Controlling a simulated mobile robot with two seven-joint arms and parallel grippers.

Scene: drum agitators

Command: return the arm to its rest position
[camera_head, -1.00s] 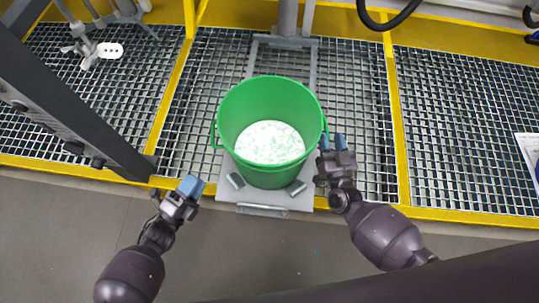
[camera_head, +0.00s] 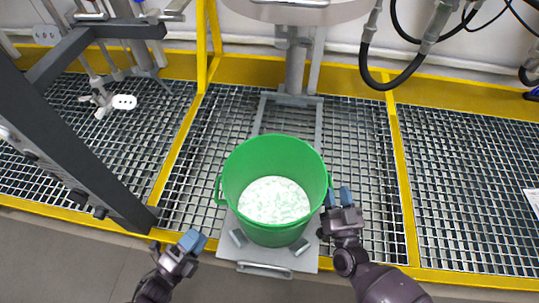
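A green bucket (camera_head: 262,231) with pale, speckled contents (camera_head: 275,200) stands upright on a grey metal platform (camera_head: 227,247) on the grating. My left gripper (camera_head: 192,241) is at the lower left, apart from the bucket, with its blue fingertips close together; whether it is fully shut does not show clearly. My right gripper (camera_head: 338,197) is at the bucket's right side by its handle. Its two blue fingertips show a small gap and nothing is seen between them. Whether it touches the bucket cannot be told.
A dark grey post (camera_head: 70,160) slants across the left side. Yellow frame bars (camera_head: 406,190) divide the metal grating (camera_head: 460,170). A round metal vessel (camera_head: 310,12) is at the top, with black hoses (camera_head: 395,80) to its right. Grey floor (camera_head: 60,260) is clear in front.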

